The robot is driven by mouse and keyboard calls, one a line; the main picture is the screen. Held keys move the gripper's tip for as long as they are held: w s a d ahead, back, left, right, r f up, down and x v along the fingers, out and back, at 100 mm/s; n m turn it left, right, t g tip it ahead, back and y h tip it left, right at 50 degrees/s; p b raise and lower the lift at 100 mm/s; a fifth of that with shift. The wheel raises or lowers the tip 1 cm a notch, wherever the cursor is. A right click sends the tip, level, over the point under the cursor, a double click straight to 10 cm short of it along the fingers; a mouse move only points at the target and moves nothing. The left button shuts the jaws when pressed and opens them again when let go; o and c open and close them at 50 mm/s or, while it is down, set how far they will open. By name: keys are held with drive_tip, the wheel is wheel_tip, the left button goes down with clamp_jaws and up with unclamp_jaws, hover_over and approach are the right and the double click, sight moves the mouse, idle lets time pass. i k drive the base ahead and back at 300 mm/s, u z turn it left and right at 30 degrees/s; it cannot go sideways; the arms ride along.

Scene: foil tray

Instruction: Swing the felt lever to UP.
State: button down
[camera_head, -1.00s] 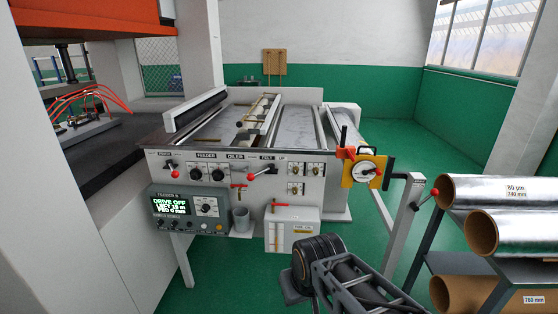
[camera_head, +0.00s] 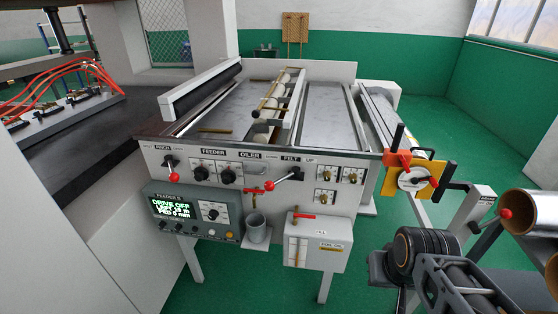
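The felt lever (camera_head: 283,180) is on the machine's front panel, under the FELT label (camera_head: 290,159). Its dark rod slants down and left from its pivot to a red ball knob (camera_head: 269,186). The UP label (camera_head: 308,160) is to the upper right of the pivot, on the side away from the knob. Nothing touches the lever. Dark links of my arm show at the bottom right, well apart from the panel. I see no gripper fingers in this view.
A second red-knobbed lever (camera_head: 170,164) is at the panel's left. A control box with a lit display (camera_head: 171,208), a grey cup (camera_head: 257,230) and a white box (camera_head: 317,243) are below. A yellow bracket with a red handle (camera_head: 417,180) sticks out right, near foil rolls (camera_head: 536,215).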

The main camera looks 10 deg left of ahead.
sight(270, 186)
drive_tip(key=u, duration=0.3)
drive_tip(key=i, duration=0.65)
drive_tip(key=u, duration=0.55)
